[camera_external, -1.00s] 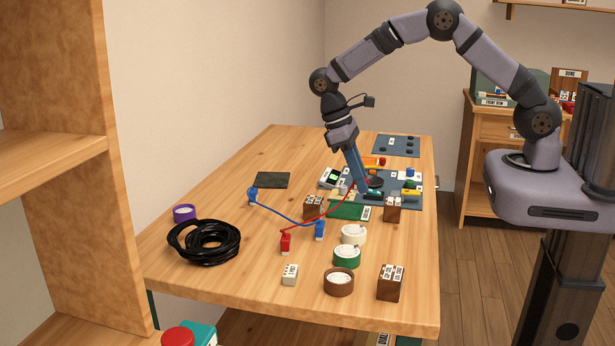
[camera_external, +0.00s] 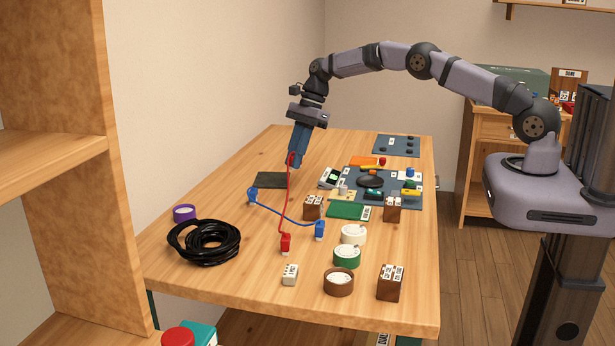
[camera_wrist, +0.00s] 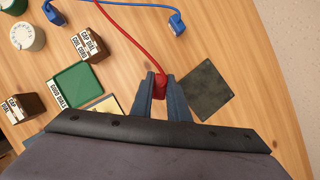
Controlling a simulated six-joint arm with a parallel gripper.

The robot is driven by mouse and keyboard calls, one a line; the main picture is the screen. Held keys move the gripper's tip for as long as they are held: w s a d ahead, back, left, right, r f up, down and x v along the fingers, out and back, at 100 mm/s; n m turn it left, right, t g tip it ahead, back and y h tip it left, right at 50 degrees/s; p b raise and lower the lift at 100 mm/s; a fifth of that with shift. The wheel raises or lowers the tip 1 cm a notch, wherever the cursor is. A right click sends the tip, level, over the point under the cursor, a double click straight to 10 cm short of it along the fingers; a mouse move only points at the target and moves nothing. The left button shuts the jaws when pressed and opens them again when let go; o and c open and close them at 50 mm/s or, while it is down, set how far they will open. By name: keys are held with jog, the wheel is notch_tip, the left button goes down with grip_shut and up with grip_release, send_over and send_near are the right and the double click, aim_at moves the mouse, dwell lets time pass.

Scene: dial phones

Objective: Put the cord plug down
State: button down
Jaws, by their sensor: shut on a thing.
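My gripper (camera_external: 295,161) is shut on a red cord plug, held above the table near the dark flat mat. In the wrist view the red plug (camera_wrist: 159,88) sits between the two blue fingers of my gripper (camera_wrist: 160,90). The red cord (camera_external: 286,204) hangs from the plug down to the cord's other red plug (camera_external: 285,244), which stands on the table. A blue cord (camera_external: 275,212) lies nearby, with a blue plug at each end: one at left (camera_external: 253,195) and one at right (camera_external: 319,230).
The dark mat (camera_external: 270,180) is bare, and also shows in the wrist view (camera_wrist: 204,91). A green tray (camera_external: 345,210), wooden label blocks (camera_external: 312,207) and a phone work area lie to the right. A black cable coil (camera_external: 207,243) lies front left. The left-middle table is clear.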

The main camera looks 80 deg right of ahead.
jog(key=w+d+r+m+t+h, duration=0.1)
jog(key=w+d+r+m+h, duration=0.2)
jog(key=w+m, duration=0.4)
jog(key=shift+d+r+m+t+h, duration=0.2)
jog(key=shift+r+m+t+h, duration=0.15)
jog(key=shift+m, duration=1.65)
jog(key=shift+f, duration=0.15)
send_near(271, 183)
jog(key=shift+x, duration=2.75)
jog(key=shift+w+d+f, duration=0.1)
jog(key=shift+f, duration=0.1)
jog(key=c, duration=1.7)
grip_release()
